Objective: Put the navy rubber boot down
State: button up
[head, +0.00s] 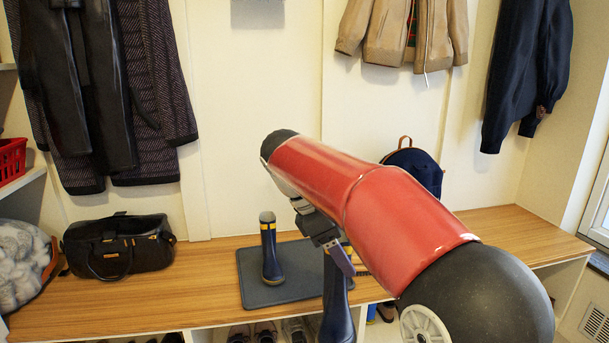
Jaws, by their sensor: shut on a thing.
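My gripper (344,266) is in front of the bench, right of the mat's middle. It is shut on a navy rubber boot (337,305), which hangs upright below it, in front of the bench's front edge. The boot's top is partly hidden by the gripper and its foot is near the bottom of the picture. A matching navy boot (269,252) with a yellow band stands upright on the dark grey mat (257,292), left of my gripper. The mat lies on the wooden bench (205,272), its right part hidden behind my arm and the held boot.
A black bag (118,248) and a grey fluffy item (22,265) sit at the bench's left. A navy backpack (415,168) is behind my arm. Several shoes (265,332) stand in the cubbies below. Coats hang above. The bench's right end is clear.

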jog(key=w+d+f+m+g+y, duration=0.1)
jog(key=d+f+m, duration=0.15)
jog(key=f, duration=0.45)
jog(key=w+d+f+m+g, duration=0.1)
jog(key=w+f+m+g, duration=0.15)
jog(key=f, duration=0.45)
jog(key=d+f+m+g+y, duration=0.1)
jog(key=f+m, duration=0.2)
jog(key=f, duration=0.4)
jog(key=s+d+f+m+y, duration=0.2)
jog(key=f+m, duration=0.2)
jog(key=f, duration=0.4)
jog(key=s+d+f+m+g+y, duration=0.1)
jog(key=d+f+m+y, duration=0.1)
jog(key=f+m, duration=0.3)
notch_tip(320, 180, down, 4)
jog(key=shift+s+f+p, duration=0.1)
jog(key=shift+s+p, duration=0.3)
